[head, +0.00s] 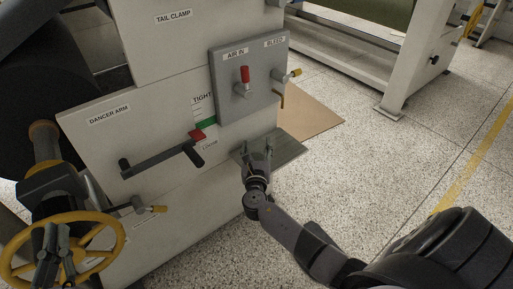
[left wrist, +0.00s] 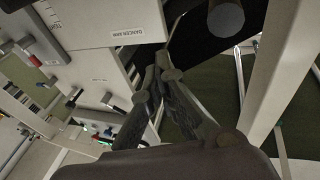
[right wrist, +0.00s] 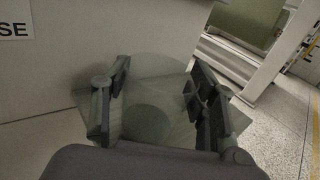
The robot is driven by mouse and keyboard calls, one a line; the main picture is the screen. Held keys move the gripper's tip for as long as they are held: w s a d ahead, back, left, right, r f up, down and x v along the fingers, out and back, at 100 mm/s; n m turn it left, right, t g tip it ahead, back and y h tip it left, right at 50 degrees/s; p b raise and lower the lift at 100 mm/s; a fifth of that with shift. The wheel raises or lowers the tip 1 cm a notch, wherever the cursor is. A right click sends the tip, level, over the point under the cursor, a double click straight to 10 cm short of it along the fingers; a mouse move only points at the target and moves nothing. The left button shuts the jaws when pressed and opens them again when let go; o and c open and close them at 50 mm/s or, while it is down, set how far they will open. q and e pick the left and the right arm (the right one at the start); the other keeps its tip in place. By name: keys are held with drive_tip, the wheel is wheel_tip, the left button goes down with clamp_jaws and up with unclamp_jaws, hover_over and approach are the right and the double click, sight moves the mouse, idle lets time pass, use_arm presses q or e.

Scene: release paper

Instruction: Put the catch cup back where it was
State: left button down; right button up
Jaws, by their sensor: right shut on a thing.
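My right gripper (head: 257,155) is low beside the white machine panel, just below the grey valve box. In the right wrist view (right wrist: 153,95) its fingers stand apart on either side of a see-through, faint round cup, the catch cup (right wrist: 150,112). The cup is hard to make out in the head view. A grey-green plate (head: 285,152) lies just beyond this gripper; it also shows behind the cup in the right wrist view. My left gripper (head: 54,252) is over the yellow handwheel. Its fingertips are together and empty in the left wrist view (left wrist: 165,72).
The grey valve box (head: 262,92) carries a red AIR IN handle (head: 245,75) and a yellow BLEED handle (head: 294,73). A dark crank arm (head: 160,160) juts from the panel. A brown sheet (head: 312,112) lies on the floor.

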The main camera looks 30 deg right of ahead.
use_arm(q)
drive_tip(key=shift+r, duration=0.25)
use_arm(e)
drive_tip(key=shift+f, duration=0.1)
drive_tip(key=o, duration=1.1)
drive_tip(key=shift+o, duration=0.2)
